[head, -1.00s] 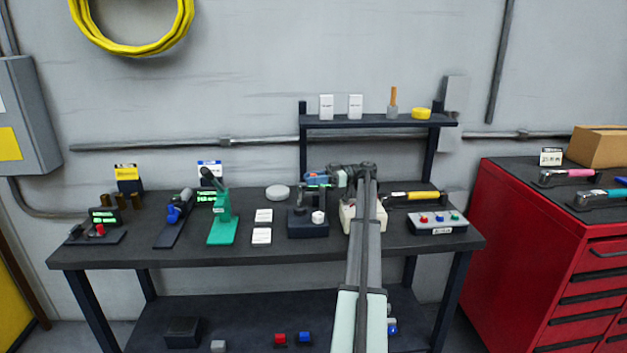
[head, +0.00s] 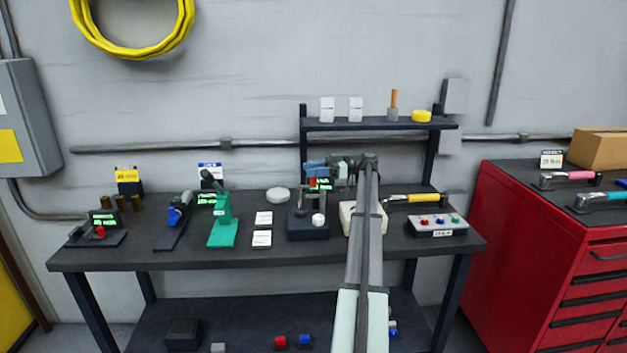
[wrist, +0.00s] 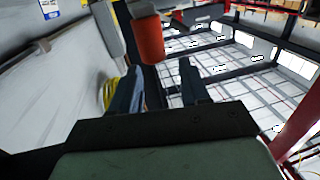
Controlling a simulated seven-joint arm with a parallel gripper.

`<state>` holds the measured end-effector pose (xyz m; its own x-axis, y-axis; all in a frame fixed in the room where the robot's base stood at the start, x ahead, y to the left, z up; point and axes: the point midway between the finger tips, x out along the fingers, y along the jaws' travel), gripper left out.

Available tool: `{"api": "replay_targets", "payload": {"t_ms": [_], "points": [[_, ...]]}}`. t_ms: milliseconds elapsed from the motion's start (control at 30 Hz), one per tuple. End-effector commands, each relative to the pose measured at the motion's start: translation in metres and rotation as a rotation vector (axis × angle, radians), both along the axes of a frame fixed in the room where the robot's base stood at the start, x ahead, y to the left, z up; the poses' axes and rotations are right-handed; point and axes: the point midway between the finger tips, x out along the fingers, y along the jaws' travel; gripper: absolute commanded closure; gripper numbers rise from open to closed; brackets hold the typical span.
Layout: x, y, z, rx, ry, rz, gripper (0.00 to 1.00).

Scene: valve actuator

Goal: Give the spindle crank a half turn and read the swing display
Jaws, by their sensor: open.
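A dark valve actuator unit (head: 307,229) with a white knob stands near the middle of the bench. A small green-lit display (head: 321,184) shows just behind it; its text is too small to read. A red handle (head: 312,182), seemingly the crank's, shows beside the display. The wrist view shows a red cylinder (wrist: 149,40) just beyond the fingertips, with a grey cylinder (wrist: 108,30) to its left. My gripper (wrist: 157,72) is open and empty, its two dark fingers apart. In the head view my wrist is above the unit, and the fingertips are hard to make out.
A green press (head: 222,228) and white cards (head: 263,218) lie to the left. A button box (head: 437,226) and a yellow-handled tool (head: 412,198) are to the right. A shelf (head: 375,124) with small items stands behind my wrist.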

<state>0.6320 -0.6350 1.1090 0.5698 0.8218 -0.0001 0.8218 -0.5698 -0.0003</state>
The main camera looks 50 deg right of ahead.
Motion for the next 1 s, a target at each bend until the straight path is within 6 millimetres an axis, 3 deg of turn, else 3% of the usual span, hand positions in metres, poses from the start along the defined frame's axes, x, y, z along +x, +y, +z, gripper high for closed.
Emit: {"api": "replay_targets", "payload": {"t_ms": [200,400,833,1000], "points": [[0.000,0.000,0.036,-0.001,0.000,0.000,0.54],[0.000,0.000,0.053,0.000,0.000,0.000,0.54],[-0.001,-0.001,0.057,0.000,0.000,-0.001,0.53],[-0.023,-0.020,0.052,0.004,0.003,-0.035,0.53]]}}
